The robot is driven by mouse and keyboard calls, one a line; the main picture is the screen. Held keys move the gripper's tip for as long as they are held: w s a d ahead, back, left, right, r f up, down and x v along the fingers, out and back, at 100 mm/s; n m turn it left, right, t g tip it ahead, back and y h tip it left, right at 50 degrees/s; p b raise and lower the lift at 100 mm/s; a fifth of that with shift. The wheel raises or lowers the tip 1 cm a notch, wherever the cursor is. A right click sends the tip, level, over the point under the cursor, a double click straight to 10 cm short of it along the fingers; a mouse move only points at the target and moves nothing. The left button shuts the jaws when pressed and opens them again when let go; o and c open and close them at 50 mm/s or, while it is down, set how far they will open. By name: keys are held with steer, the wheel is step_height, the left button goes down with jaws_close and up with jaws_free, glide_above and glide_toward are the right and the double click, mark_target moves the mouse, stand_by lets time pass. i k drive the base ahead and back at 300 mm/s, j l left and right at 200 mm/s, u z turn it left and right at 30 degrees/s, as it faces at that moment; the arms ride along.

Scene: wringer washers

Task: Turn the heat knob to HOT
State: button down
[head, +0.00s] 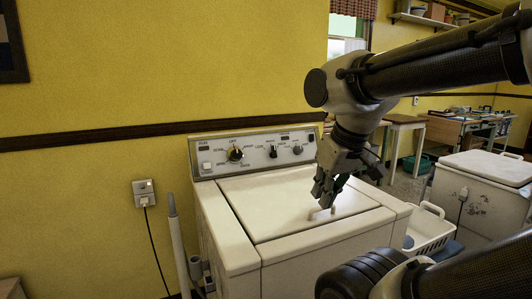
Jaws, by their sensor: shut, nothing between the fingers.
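A white washing machine (228,230) stands against the yellow wall. Its upright control panel (222,165) carries a large knob (236,154) at the left, a smaller black knob (273,152) in the middle and a grey knob (297,150) at the right. The labels are too small for me to tell which is the heat knob or where HOT lies. My gripper (322,203) is shut and empty, pointing down over the right part of the lid, in front of and below the panel. It touches none of the knobs.
A small white handle (320,214) sits on the lid (285,206) just below my gripper. A white basket (430,230) and a white chest (475,195) stand to the right. A grey hose (177,240) and a wall outlet (144,193) are at the left.

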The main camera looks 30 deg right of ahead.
mark_target(297, 150)
steer(key=l+z, duration=0.5)
steer(key=z, duration=0.2)
